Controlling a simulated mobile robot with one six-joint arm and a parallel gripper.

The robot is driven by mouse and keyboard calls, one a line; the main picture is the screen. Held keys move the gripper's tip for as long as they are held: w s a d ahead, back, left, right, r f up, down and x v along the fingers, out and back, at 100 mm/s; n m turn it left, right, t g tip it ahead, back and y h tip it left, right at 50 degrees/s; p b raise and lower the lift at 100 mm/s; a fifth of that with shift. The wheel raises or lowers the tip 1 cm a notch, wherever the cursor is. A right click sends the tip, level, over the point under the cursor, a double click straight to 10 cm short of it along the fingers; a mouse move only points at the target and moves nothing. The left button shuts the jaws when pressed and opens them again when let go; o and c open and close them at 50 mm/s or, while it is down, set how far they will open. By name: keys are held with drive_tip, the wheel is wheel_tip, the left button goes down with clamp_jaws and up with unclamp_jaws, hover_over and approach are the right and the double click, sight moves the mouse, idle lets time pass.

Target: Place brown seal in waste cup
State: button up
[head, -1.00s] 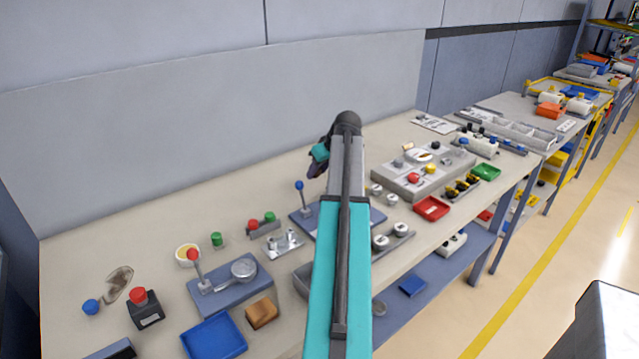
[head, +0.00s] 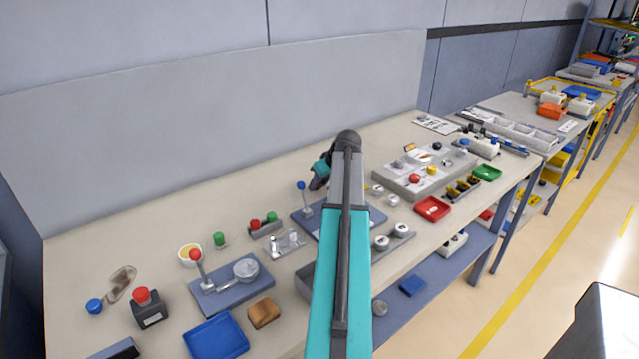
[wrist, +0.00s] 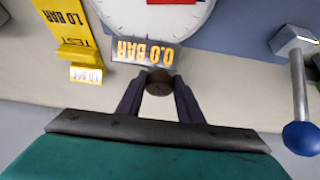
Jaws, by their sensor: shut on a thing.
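My gripper (wrist: 159,88) is shut on a small dark brown round piece, which I take as the brown seal (wrist: 160,83); it sits between the two dark fingertips in the wrist view. In the head view my gripper (head: 318,182) is small and partly hidden by my own arm, above the bench near a blue-knobbed lever (head: 301,186). The seal cannot be made out there.
The wrist view shows a white dial (wrist: 155,18), a "0.0 BAR" plate (wrist: 145,51), a yellow tag (wrist: 70,30) and a blue-ended lever (wrist: 301,137) nearby. A red-knobbed lever press (head: 230,284), blue tray (head: 216,338) and red tray (head: 432,208) stand on the bench.

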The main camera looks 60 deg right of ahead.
drive_tip(key=shift+f, duration=0.2)
drive_tip(key=o, duration=0.9)
drive_tip(key=shift+c, duration=0.2)
drive_tip(key=shift+r, duration=0.1)
drive_tip(key=shift+b+v, duration=0.85)
drive_tip(key=shift+v, duration=5.15)
